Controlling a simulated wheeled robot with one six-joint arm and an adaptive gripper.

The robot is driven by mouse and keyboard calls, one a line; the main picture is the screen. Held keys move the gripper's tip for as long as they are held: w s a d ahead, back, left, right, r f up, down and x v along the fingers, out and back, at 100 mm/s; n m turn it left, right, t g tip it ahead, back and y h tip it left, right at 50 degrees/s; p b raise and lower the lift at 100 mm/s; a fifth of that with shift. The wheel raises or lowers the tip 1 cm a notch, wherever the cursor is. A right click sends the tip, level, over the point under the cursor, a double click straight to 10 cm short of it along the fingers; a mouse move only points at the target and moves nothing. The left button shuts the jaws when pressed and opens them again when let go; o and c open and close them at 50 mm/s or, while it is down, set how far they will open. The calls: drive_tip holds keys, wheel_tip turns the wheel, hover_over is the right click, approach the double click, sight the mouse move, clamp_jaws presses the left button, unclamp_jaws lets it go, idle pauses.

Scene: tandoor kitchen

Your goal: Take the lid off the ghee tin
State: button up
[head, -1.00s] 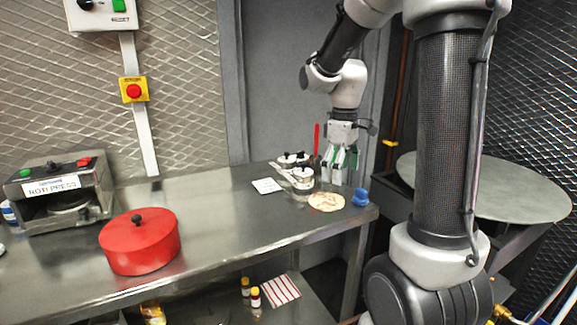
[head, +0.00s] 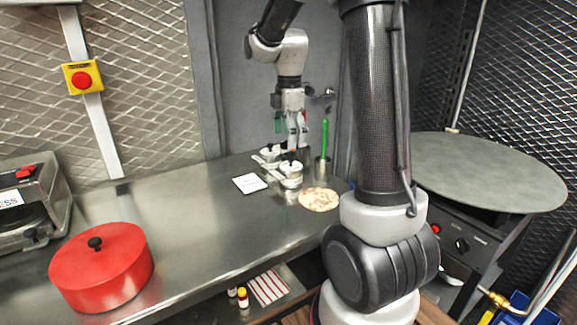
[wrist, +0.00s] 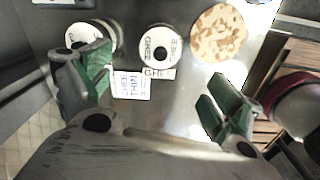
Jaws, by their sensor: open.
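Two small tins with white lids and dark knobs stand on the steel counter. The nearer one, the ghee tin (head: 290,171), also shows in the wrist view (wrist: 147,50), its lid lettered "GHEE" and a GHEE tag beside it. The other tin (head: 267,154) stands behind it and is partly covered by a finger in the wrist view (wrist: 72,38). Both lids are on. My gripper (head: 292,138) is above the counter at the back, by the tins. In the wrist view my gripper (wrist: 158,88) is open and empty, its green-padded fingers apart, with the ghee tin ahead between them.
A flatbread (head: 319,199) lies right of the ghee tin. A holder (head: 322,168) with a green-handled utensil stands behind it. A white card (head: 249,183) lies left of the tins. A red lidded pot (head: 101,270) stands front left. The counter between is clear.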

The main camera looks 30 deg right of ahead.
sight(291, 159)
drive_tip(key=f, duration=0.8)
drive_tip(key=shift+d, duration=0.3)
drive_tip(key=shift+c, duration=0.2)
drive_tip(key=shift+r, duration=0.1)
drive_tip(key=c, duration=0.9)
drive_tip(key=shift+c, duration=0.4)
